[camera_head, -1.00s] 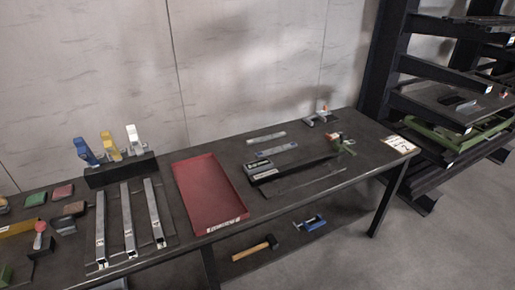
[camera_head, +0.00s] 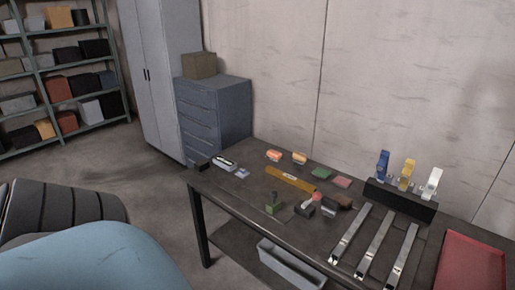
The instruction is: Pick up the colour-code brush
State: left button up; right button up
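I cannot tell for sure which thing is the colour-code brush. A blue tool (camera_head: 383,165), a yellow tool (camera_head: 407,174) and a white tool (camera_head: 432,184) stand upright in a black holder (camera_head: 400,201) at the back right of the bench. A small red-tipped piece (camera_head: 316,197) shows beside a small black block (camera_head: 304,209) near the bench's middle; its full shape is too small to make out. Neither of my grippers is in view.
Open floor (camera_head: 125,165) lies left.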

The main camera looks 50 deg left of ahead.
aim_at(298, 160)
jog(key=u, duration=1.4)
jog(key=i+j, duration=0.1)
jog(key=j+u, duration=0.05)
jog(key=j, duration=0.05)
